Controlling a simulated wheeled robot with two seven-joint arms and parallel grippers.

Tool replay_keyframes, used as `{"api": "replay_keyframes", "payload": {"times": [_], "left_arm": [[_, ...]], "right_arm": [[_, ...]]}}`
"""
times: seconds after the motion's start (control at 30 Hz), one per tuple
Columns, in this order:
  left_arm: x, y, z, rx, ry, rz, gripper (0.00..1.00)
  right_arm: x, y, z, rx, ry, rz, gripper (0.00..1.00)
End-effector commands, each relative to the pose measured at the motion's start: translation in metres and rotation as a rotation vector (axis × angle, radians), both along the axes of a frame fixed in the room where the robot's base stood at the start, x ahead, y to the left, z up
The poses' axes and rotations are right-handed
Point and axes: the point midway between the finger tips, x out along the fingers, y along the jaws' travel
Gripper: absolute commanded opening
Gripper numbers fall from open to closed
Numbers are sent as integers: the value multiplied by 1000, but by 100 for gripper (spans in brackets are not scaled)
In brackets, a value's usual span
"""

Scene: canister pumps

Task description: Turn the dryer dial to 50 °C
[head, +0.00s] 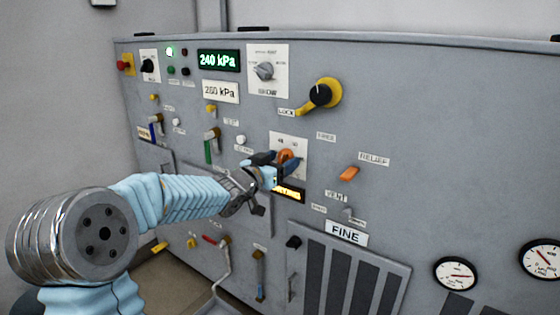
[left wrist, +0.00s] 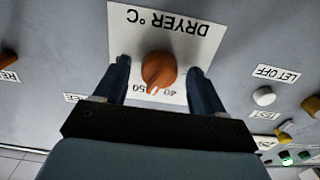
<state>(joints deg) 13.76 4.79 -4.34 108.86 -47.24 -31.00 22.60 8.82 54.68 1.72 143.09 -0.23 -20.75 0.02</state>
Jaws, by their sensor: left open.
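The dryer dial is an orange knob (left wrist: 158,70) on a white plate (left wrist: 180,30) lettered "DRYER °C", upside down in the left wrist view. The numbers 50 and 40 show at its edge nearest my gripper; the knob's narrow end points towards that edge, roughly between them. I cannot read its exact setting. In the head view the orange knob (head: 287,155) is partly covered by my left gripper (head: 276,163). In the left wrist view my left gripper (left wrist: 161,82) is open, one dark finger on each side of the knob, with gaps visible. My right gripper is not in view.
A yellow-and-black lock knob (head: 321,95) is above right. White buttons and small levers lie to the left. The FINE grille (head: 350,275) is lower down.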

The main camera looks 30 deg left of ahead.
Motion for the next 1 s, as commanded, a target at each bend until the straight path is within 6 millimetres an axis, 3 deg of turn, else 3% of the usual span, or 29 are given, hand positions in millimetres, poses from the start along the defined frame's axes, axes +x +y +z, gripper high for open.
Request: {"api": "replay_keyframes", "payload": {"times": [0.23, 0.57, 0.83, 1.0], "left_arm": [[0, 0, 0, 0, 0, 0, 67], [0, 0, 0, 0, 0, 0, 16], [1, 0, -5, 116, -10, -1, 14], [1, 0, -1, 150, -10, -2, 14]], "right_arm": [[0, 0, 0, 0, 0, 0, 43], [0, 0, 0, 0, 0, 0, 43], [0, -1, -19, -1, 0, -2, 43], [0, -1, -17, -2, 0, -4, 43]]}}
